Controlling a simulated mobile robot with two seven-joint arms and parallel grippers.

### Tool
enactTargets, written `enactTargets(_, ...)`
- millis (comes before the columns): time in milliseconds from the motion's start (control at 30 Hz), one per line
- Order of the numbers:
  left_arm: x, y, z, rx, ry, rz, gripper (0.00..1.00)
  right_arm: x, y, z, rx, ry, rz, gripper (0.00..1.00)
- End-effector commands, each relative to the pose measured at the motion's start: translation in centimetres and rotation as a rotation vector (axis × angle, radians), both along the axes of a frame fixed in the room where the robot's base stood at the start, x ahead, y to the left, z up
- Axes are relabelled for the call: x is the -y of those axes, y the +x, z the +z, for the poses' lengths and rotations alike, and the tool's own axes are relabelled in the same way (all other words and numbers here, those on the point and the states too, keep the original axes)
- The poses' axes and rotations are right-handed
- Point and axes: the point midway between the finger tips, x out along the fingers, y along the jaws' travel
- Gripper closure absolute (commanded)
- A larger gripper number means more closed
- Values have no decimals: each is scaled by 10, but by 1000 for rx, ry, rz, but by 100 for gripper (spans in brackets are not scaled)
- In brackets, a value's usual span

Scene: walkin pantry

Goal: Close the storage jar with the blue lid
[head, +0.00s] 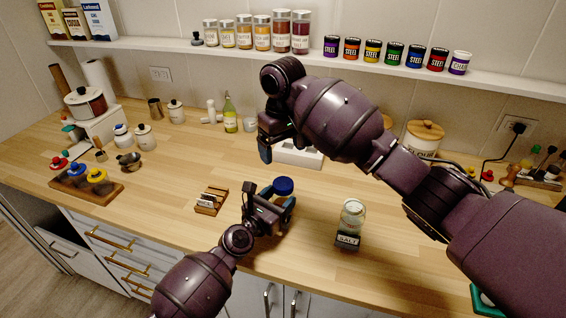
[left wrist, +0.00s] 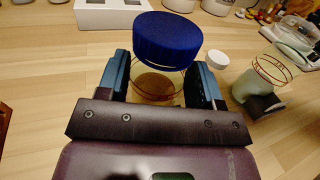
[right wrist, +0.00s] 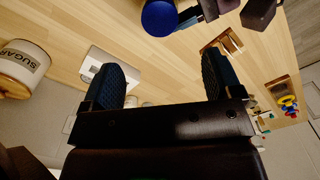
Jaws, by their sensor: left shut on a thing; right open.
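The storage jar is a clear glass jar (left wrist: 150,88) with brown contents at its base, standing between my left gripper's blue fingers. My left gripper (head: 281,205) is shut on this jar and also shows in the left wrist view (left wrist: 165,80). The blue lid (head: 284,184) is at the top of the jar, looking slightly tilted in the left wrist view (left wrist: 167,40). I cannot tell whether it is fully seated. The lid also shows in the right wrist view (right wrist: 159,18). My right gripper (head: 268,145) is open and empty, up behind the lid; its fingers show spread (right wrist: 165,75).
An open glass salt jar (head: 351,215) stands to the right. A wooden card holder (head: 211,201) is to the left. A white box (head: 298,155) and a flour canister (head: 424,138) stand behind.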

Motion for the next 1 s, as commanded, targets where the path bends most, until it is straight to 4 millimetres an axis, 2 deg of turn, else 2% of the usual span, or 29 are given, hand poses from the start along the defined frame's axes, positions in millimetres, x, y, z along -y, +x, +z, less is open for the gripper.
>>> enactTargets(200, 0, 0, 0, 1, -1, 0, 100, 0, 0, 16, 0, 0, 0, 15)
enactTargets(500, 0, 0, 0, 1, -1, 0, 100, 0, 0, 17, 0, 0, 0, 15)
enactTargets(533, 0, 0, 0, 1, -1, 0, 37, 0, 0, 17, 0, 0, 0, 15)
enactTargets(700, 0, 0, 0, 1, -1, 0, 11, 0, 0, 17, -1, -1, 0, 15)
enactTargets(1000, -1, -1, 0, 0, 0, 0, 10, 0, 0, 17, -1, -1, 0, 15)
